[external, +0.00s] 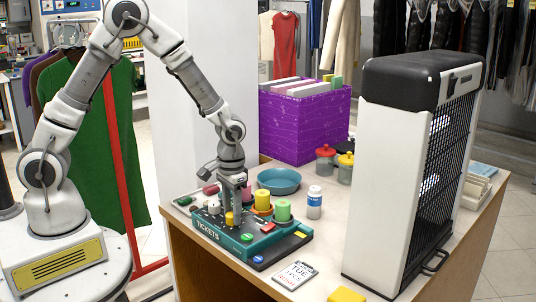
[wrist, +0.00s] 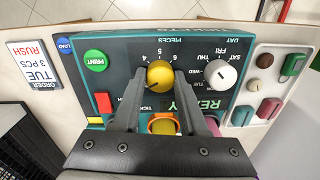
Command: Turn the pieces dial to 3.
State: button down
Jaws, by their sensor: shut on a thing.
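The ticket machine (external: 205,226) is a dark teal box on the counter. Its yellow pieces dial (wrist: 158,75) sits below the upside-down word PIECES in the wrist view, with the numbers 4, 5 and 6 visible around it. It also shows as a yellow knob (external: 230,219) in the external view. A dark mark shows on its face, but I cannot tell surely which number it points to. My gripper (wrist: 158,84) is shut on the dial, one finger on each side. The fingers hide part of the scale. My gripper (external: 230,203) points down in the external view.
A white day dial (wrist: 221,75) stands close beside the yellow one. A green PRINT button (wrist: 95,60) and a red button (wrist: 103,103) are nearby. An order card (wrist: 36,65) reads TUE, 3 PCS, RUSH.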

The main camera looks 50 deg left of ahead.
jog(key=m, duration=0.5)
jog(key=shift+m, duration=0.3)
dwell(0.4)
jog(key=shift+c, duration=2.2)
grip_release()
notch_tip(320, 180, up, 18)
jog(key=p, duration=0.2)
jog(key=shift+s+d+f, duration=0.15)
jog(key=shift+d+f, duration=0.05)
jog(key=shift+f, duration=0.05)
